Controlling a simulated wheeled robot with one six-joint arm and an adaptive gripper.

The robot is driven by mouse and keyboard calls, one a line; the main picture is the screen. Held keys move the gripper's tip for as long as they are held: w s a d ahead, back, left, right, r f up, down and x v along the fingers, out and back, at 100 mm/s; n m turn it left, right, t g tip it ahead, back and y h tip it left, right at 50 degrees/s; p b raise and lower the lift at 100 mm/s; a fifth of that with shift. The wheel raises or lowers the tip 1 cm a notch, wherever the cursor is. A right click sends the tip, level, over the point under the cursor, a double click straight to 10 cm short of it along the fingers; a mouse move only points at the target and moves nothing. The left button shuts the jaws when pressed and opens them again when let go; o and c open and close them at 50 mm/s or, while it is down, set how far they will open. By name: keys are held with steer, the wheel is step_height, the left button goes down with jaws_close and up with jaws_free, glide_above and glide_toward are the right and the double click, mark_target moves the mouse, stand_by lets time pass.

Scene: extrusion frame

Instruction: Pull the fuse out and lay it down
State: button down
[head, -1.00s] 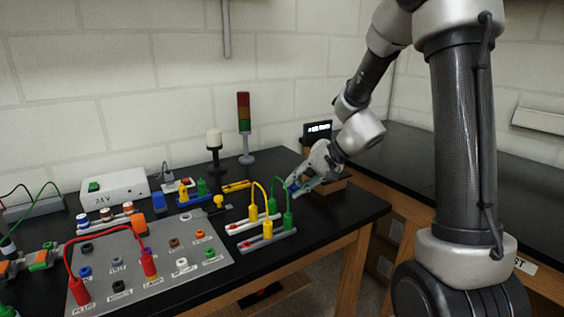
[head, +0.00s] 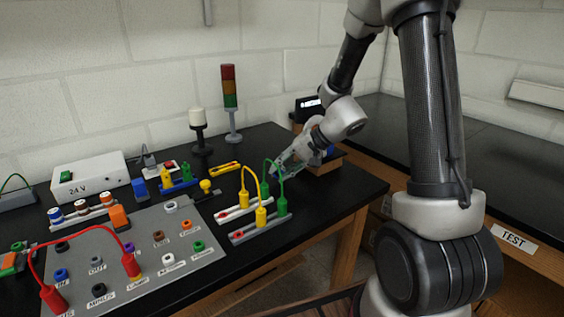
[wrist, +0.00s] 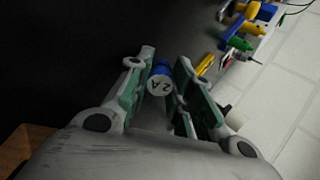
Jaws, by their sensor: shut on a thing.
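My gripper (head: 279,170) is over the right part of the black bench, left of a small wooden block and behind the green-plugged cable. In the wrist view my gripper (wrist: 162,85) has its green-padded fingers on either side of the fuse (wrist: 160,84). The fuse is a small blue cylinder with a white end marked "2 A". It is held between the fingers, clear of the fuse row. In the head view the fingers mostly hide it. I cannot tell whether it touches the bench.
The fuse row (head: 84,216) with several coloured caps stands left, before the 24 V box (head: 90,178). A grey socket panel (head: 150,250) with a red cable (head: 80,240) lies in front. Yellow (head: 244,185) and green cables (head: 283,185) stand near my gripper. Bare bench lies behind them.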

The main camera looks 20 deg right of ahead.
steer(key=shift+f, duration=0.45)
steer(key=c, duration=1.2)
jaws_free()
steer(key=shift+d, duration=0.1)
steer(key=v, duration=0.7)
steer(key=shift+s+r, duration=0.15)
steer(key=shift+d, duration=0.1)
